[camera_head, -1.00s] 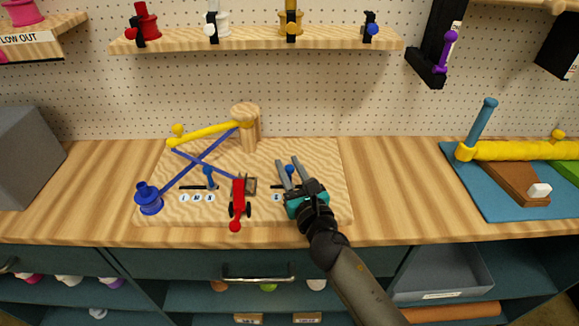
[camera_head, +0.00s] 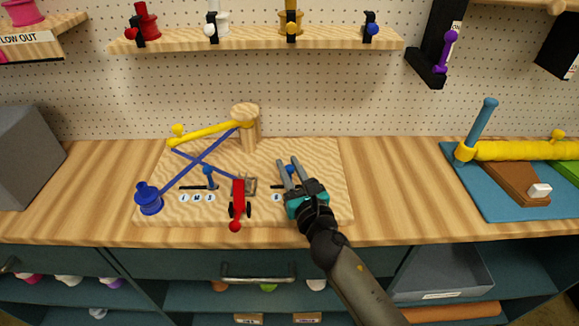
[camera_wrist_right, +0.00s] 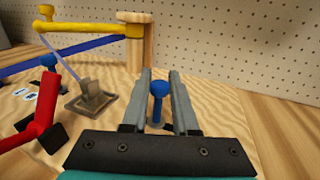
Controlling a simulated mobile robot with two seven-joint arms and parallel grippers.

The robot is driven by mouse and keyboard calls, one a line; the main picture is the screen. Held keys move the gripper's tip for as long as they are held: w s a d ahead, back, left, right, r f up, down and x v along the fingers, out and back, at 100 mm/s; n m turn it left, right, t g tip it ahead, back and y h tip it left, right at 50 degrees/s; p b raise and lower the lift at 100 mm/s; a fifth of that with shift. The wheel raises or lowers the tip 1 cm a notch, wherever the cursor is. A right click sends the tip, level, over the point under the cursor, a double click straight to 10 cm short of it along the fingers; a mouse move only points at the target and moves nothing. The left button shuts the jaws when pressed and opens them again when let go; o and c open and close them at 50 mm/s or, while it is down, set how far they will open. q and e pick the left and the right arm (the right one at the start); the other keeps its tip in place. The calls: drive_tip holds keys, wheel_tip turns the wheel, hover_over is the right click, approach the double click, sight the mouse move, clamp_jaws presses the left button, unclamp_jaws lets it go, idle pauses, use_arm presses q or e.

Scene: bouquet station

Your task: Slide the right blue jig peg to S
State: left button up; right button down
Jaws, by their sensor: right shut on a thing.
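The right blue jig peg (camera_head: 290,170) stands upright between the fingers of my right gripper (camera_head: 288,167). In the right wrist view the blue peg (camera_wrist_right: 157,98) shows between the two grey fingers (camera_wrist_right: 160,100), which are shut on it. The right slot shows only as a short dark piece left of the gripper. One white label (camera_head: 276,197) shows beside it; my gripper hides the rest of the slot and any other labels. The left blue peg (camera_head: 209,174) stands at its own slot, with several letter labels (camera_head: 197,198) in front. My left gripper is not in view.
A red-handled clamp (camera_head: 238,197) stands close left of my right gripper on the wooden board (camera_head: 320,160). A wooden post (camera_head: 246,125) with a yellow arm (camera_head: 205,133), blue bars and a blue spool (camera_head: 148,199) are further left.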

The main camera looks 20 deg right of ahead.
idle(0.4)
drive_tip(key=a, duration=0.3)
drive_tip(key=shift+w+a, duration=0.2)
drive_tip(key=shift+w, duration=0.2)
drive_tip(key=c, duration=0.7)
unclamp_jaws()
drive_tip(key=shift+s, duration=0.55)
drive_tip(key=shift+s+d+b, duration=0.15)
drive_tip(key=shift+s+b, duration=0.45)
drive_tip(key=shift+s, duration=2.95)
drive_tip(key=shift+s+d+b, duration=0.1)
drive_tip(key=shift+s+b, duration=0.5)
drive_tip(key=shift+s, duration=2.9)
